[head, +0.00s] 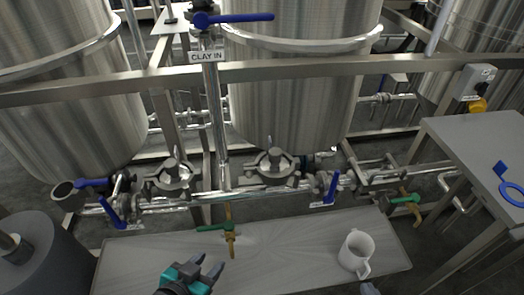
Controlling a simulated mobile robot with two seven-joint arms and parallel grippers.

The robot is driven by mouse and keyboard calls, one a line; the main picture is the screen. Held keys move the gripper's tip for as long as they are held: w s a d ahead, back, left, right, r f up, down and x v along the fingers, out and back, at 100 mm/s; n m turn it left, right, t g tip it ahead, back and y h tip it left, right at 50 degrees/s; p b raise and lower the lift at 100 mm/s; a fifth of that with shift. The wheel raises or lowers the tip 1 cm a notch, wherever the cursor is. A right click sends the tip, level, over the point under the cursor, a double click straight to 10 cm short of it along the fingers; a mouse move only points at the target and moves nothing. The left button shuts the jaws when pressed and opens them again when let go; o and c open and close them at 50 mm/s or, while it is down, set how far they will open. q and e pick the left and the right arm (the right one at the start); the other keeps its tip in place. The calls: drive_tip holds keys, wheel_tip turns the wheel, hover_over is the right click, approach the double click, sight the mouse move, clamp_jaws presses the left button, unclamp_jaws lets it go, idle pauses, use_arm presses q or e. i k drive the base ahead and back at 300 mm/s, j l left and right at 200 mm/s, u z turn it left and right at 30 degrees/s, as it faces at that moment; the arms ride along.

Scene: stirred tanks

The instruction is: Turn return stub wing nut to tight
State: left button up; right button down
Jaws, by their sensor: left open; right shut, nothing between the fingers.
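Two round steel fittings with raised clamp parts on top sit on the pipe run, one at left (172,178) and one at centre (275,170). Which one, if either, is the return stub cannot be told, and a wing nut is too small to make out for certain. My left gripper (210,264) is open and empty, over the grey bench in front of the pipes, apart from both fittings.
A white mug (356,250) stands on the grey bench (300,255). A brass tap with a green handle (230,238) hangs at the bench's back edge. Blue-handled valves (112,214) line the pipes. Steel tanks (290,90) and a frame rail (410,66) stand behind. A table (480,140) is at right.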

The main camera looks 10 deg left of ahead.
sight(249, 179)
drive_tip(key=j+u, duration=0.2)
drive_tip(key=u, duration=0.15)
drive_tip(key=k+j+u, duration=0.15)
drive_tip(key=u, duration=0.25)
drive_tip(key=j+u, duration=0.35)
drive_tip(key=l, duration=0.1)
